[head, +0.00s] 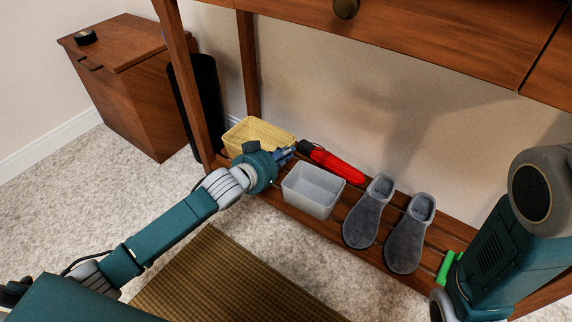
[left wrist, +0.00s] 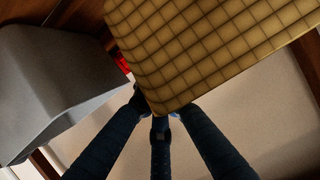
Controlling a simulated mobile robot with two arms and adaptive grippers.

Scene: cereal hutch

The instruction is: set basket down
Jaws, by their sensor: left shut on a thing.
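A yellow woven basket (head: 262,127) is at the left end of the low slatted wooden shelf (head: 330,228), near the wall. My left gripper (head: 287,154) is at the basket's near right corner, and my wrist hides part of its front. In the left wrist view the basket (left wrist: 205,45) fills the upper middle, and the fingers of my left gripper (left wrist: 160,112) are closed at its corner. I cannot tell whether its base touches the slats. My right arm shows at the right edge, but its gripper is out of view.
A grey-white bin (head: 312,190) stands on the shelf just right of my left gripper. A red and black item (head: 335,165), two grey slippers (head: 366,213) and a green item (head: 447,267) lie further right. A table leg (head: 186,85) rises at the left.

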